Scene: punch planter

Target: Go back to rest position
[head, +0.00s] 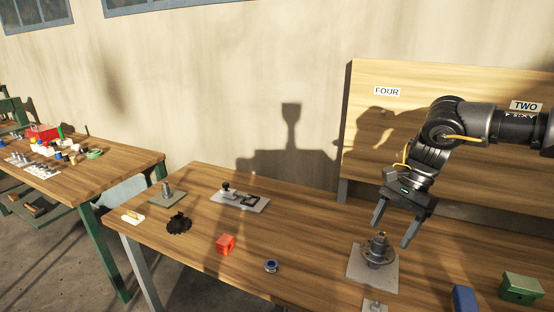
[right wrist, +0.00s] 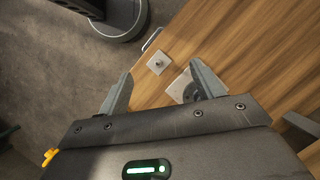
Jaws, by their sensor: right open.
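My right gripper (head: 397,226) comes in from the right in the head view. Its two fingers are spread apart with nothing held between them. It hangs above and around the top of a dark metal part (head: 379,250) on a grey plate (head: 361,272); I cannot tell whether it touches. In the right wrist view the open fingers (right wrist: 158,88) show against floor and table, with the grey plate partly hidden behind the right finger. My left gripper is not in view.
The wooden table (head: 310,245) holds a red block (head: 226,243), a blue ring (head: 271,266), a black gear-like part (head: 179,223), a grey fixture plate (head: 256,203), a blue block (head: 464,298) and a green box (head: 521,288). A wooden back panel (head: 420,75) stands behind my right arm.

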